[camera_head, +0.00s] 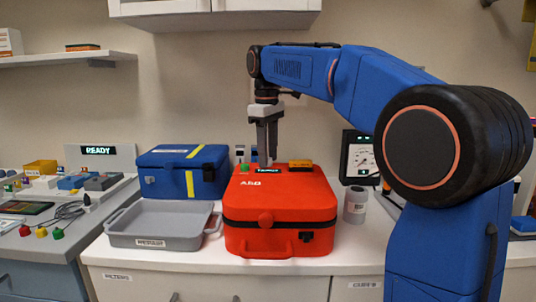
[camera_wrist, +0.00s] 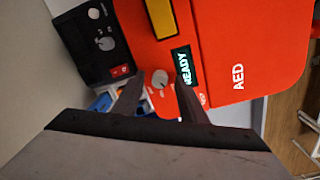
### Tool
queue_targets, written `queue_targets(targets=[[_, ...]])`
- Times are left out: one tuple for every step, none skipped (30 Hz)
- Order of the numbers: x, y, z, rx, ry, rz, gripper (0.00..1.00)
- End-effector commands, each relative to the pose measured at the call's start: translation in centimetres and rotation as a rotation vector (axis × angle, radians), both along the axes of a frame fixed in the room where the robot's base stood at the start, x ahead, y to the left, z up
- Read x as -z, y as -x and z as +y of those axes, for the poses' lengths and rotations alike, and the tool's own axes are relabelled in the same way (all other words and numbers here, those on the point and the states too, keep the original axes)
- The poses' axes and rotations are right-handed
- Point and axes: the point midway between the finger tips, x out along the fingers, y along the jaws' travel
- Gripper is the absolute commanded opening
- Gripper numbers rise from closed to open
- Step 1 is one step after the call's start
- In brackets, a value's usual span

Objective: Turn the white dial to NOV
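A round whitish dial (camera_wrist: 160,78) sits on the red AED case (camera_wrist: 225,40), beside its lit READY display (camera_wrist: 185,65), in the wrist view. The marks around it are too small to read, so I cannot tell its setting. My gripper (camera_wrist: 159,82) is open, with one finger on each side of the dial in that view. I cannot tell whether the fingers touch it. In the head view my gripper (camera_head: 267,163) points down over the back of the red AED case (camera_head: 280,215), and the dial cannot be made out there.
A black panel (camera_wrist: 92,45) with another pale knob (camera_wrist: 105,43) is beside the case. A blue case (camera_head: 183,172) and grey tray (camera_head: 163,223) stand left of the red case. A grey cylinder (camera_head: 355,205) and a gauge (camera_head: 361,158) stand to its right.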

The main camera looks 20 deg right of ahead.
Motion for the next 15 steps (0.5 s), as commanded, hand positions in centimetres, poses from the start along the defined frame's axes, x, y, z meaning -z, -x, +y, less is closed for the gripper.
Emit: queue_targets(targets=[[0.06, 0.01, -0.01, 0.000, 0.000, 0.000, 0.38], [0.07, 0.00, 0.00, 0.000, 0.000, 0.000, 0.38], [0.07, -0.01, -0.01, 0.000, 0.000, 0.000, 0.38], [0.07, -0.01, -0.01, 0.000, 0.000, 0.000, 0.38], [0.07, -0.02, 0.00, 0.000, 0.000, 0.000, 0.38], [0.07, -0.02, 0.00, 0.000, 0.000, 0.000, 0.38], [0.07, -0.02, 0.00, 0.000, 0.000, 0.000, 0.36], [0.07, -0.02, 0.00, 0.000, 0.000, 0.000, 0.29], [0.07, -0.02, 0.00, 0.000, 0.000, 0.000, 0.19], [0.06, -0.02, 0.00, 0.000, 0.000, 0.000, 0.12], [0.06, -0.02, 0.00, 0.000, 0.000, 0.000, 0.05], [0.06, -0.02, 0.00, 0.000, 0.000, 0.000, 0.00], [0.06, -0.02, 0.00, 0.000, 0.000, 0.000, 0.00], [0.06, -0.02, 0.00, 0.000, 0.000, 0.000, 0.00], [0.06, -0.02, 0.00, 0.000, 0.000, 0.000, 0.00]])
